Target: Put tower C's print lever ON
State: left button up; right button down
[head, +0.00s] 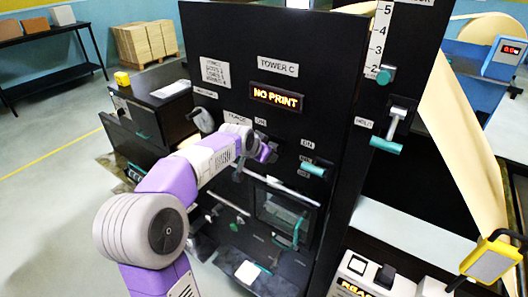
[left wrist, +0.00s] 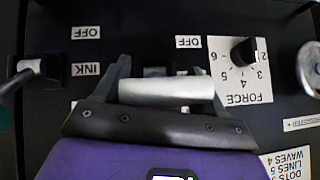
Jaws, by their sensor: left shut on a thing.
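Tower C's black panel (head: 222,38) carries a "TOWER C" label (head: 277,66) and a lit "NO PRINT" display (head: 276,97). My left gripper (head: 266,152) is at the panel below that display. In the left wrist view my left gripper (left wrist: 164,86) is shut on a pale cylindrical lever handle (left wrist: 167,88), which lies across between its fingers. An "OFF" label (left wrist: 188,42) is close to this handle. The lever's own name label does not show, and in the head view the gripper hides the handle. My right gripper is not in view.
The teal-handled ink lever (head: 313,170) is right of my gripper. The force dial (left wrist: 244,50) and a round metal knob (left wrist: 310,68) are close by in the wrist view. Another teal lever (head: 386,145) and a brown paper web (head: 462,130) are further right.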

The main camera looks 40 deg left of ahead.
pick_arm(q)
jog(key=shift+s+a+f, duration=0.1)
jog(key=shift+s+a, duration=0.05)
jog(key=shift+a, duration=0.15)
jog(key=o, duration=1.3)
jog(key=shift+s, duration=0.1)
jog(key=shift+c, duration=0.2)
jog(key=shift+o, duration=0.9)
jog(key=shift+s+a, duration=0.1)
jog(key=shift+s, duration=0.1)
jog(key=shift+w+d, duration=0.2)
jog(key=b+v, duration=0.1)
jog(key=v, duration=0.6)
jog(key=shift+s+r, duration=0.25)
jog(key=shift+s, duration=0.05)
